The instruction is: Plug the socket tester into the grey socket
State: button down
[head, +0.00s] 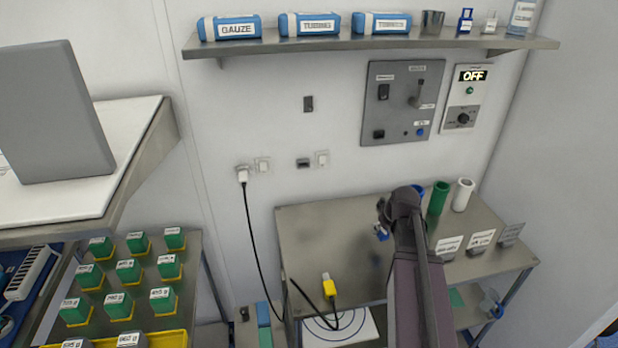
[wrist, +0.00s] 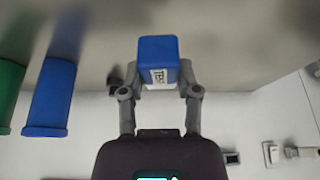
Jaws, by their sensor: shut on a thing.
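My gripper (wrist: 158,85) is shut on a blue block with a white label, likely the socket tester (wrist: 158,52). In the head view my gripper (head: 382,222) holds the blue tester (head: 381,234) above the metal table, apart from the wall. Its far side is hidden. The grey socket (head: 303,162) appears as a small dark grey plate low on the wall, left of the gripper. A similar dark plate shows in the wrist view (wrist: 232,158) at lower right. A second dark plate (head: 308,104) sits higher on the wall.
White wall fittings (head: 322,158) (head: 262,164) flank the grey plate, and a white plug (head: 242,174) trails a black cable. A yellow connector (head: 329,287) lies at the table's front. Green (head: 438,197) and white tubes (head: 462,194) stand right.

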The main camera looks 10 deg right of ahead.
jog(key=shift+w+a+r+p, duration=0.25)
jog(key=shift+w+r+p, duration=0.1)
jog(key=shift+w, duration=0.05)
jog(key=w+a+r+p, duration=0.5)
jog(key=w+a, duration=0.2)
jog(key=a, duration=0.2)
jog(key=w+a+r+m+p, duration=0.1)
jog(key=w+a+r+p, duration=0.5)
jog(key=a, duration=0.4)
jog(key=shift+w+a+m+h, duration=0.15)
jog(key=shift+w+m+h, duration=0.15)
jog(key=shift+w, duration=0.15)
jog(key=shift+w, duration=0.1)
jog(key=shift+w, duration=1.85)
jog(key=shift+w, duration=1.6)
